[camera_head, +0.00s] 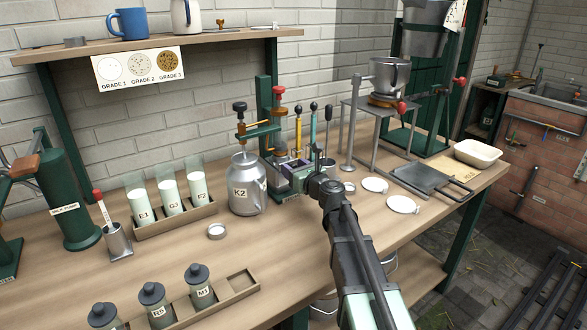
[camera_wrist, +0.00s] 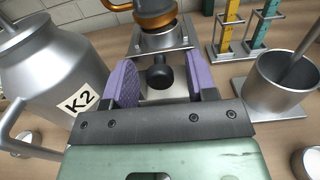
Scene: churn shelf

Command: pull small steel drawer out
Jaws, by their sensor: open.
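My gripper (camera_wrist: 164,82) is open, with a purple pad on each side of a dark round knob (camera_wrist: 160,78) in the wrist view. A gap shows between the knob and each pad. The knob stands in front of a small steel base (camera_wrist: 163,40) under a copper-coloured ring; I take it for the steel drawer's handle. The drawer's front is mostly hidden, and I cannot tell how far out it stands. In the head view my gripper (camera_head: 297,171) is at the foot of the green press stand (camera_head: 264,110), and the drawer is hidden there.
A steel can marked K2 (camera_head: 246,185) stands close left of my gripper. To the right are a steel cup (camera_wrist: 283,82) and a rack with yellow and teal tools (camera_wrist: 245,30). White discs (camera_head: 375,185) lie on the bench. The bench front (camera_head: 270,255) has clear room.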

